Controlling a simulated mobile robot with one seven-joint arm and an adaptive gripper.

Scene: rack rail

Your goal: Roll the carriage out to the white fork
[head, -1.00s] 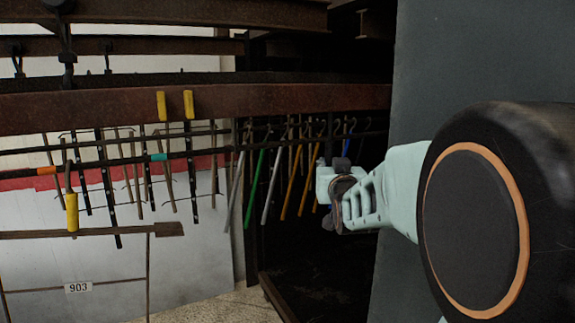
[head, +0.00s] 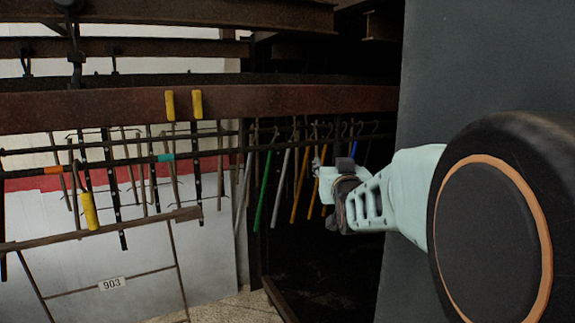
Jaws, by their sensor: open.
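I cannot surely tell which part is the carriage. A likely one is the hanging frame, with a brown bar (head: 140,223), a yellow grip (head: 90,211), thin legs and a plate marked 903 (head: 112,284); it hangs tilted at the lower left. A dark rail (head: 110,146) with a teal band (head: 165,157) runs above it. No white fork can be made out clearly. My gripper (head: 335,197), in pale green with dark fingers, is open at centre right, in front of the hanging rods. Nothing is seen held in it; its fingertips are partly hard to make out.
Green (head: 262,192), silver (head: 280,187) and orange (head: 300,185) rods hang left of my gripper. A rusty beam (head: 100,107) with two yellow clips (head: 170,105) crosses above. A grey panel (head: 455,60) stands at the right. Pale floor (head: 240,308) shows below.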

